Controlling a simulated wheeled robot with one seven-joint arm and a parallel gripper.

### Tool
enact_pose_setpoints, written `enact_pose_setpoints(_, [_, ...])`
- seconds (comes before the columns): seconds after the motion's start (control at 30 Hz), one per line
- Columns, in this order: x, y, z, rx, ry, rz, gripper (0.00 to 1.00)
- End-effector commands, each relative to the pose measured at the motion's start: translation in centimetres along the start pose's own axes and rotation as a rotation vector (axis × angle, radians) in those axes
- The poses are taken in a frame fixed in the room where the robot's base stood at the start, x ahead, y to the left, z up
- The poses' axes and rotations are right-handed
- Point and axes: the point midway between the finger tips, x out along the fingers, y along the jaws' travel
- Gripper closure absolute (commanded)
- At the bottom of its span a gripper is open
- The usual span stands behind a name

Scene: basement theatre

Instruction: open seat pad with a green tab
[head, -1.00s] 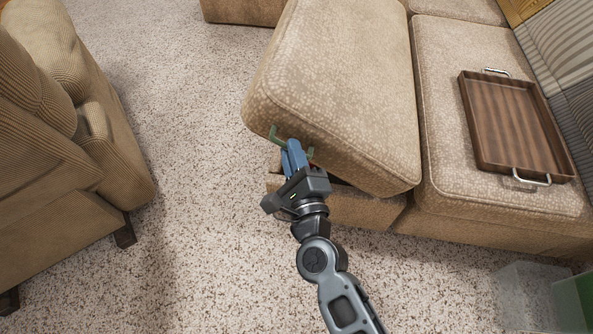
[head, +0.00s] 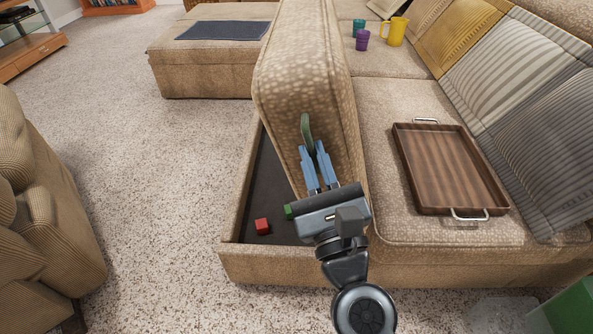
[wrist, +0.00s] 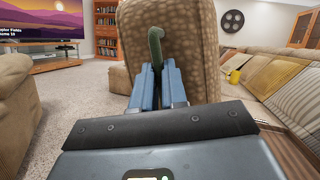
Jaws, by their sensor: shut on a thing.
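The beige seat pad (head: 285,75) stands tilted steeply up on the sofa, with a dark storage space (head: 267,180) open beneath it. Its green tab (head: 306,129) is on the pad's raised edge. My gripper (head: 313,152) is shut on the green tab, with its blue fingers on either side of it. In the wrist view the tab (wrist: 156,45) rises between the fingers, against the pad (wrist: 190,40). A red cube (head: 262,226) and a green cube (head: 289,211) lie in the storage space. My gripper hides part of the space.
A wooden tray (head: 450,170) with metal handles lies on the seat to the right. A yellow pitcher (head: 396,32) and purple and teal cups stand farther back. An armchair (head: 45,200) is at left, with clear carpet (head: 165,180) between.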

Motion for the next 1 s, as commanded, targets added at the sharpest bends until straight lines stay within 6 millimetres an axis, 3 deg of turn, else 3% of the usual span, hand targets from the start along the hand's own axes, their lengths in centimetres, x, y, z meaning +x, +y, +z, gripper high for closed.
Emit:
enact_pose_setpoints(0.57, [-0.17,-0.90,0.03,0.026,-0.001,-0.013,1.00])
enact_pose_setpoints(0.6, [-0.17,-0.89,0.02,0.026,-0.001,-0.013,0.84])
enact_pose_setpoints(0.8, [-0.13,-0.87,0.10,0.026,-0.003,-0.012,0.65])
enact_pose_setpoints(1.0, [-0.10,-0.85,0.15,0.026,-0.004,-0.012,0.63])
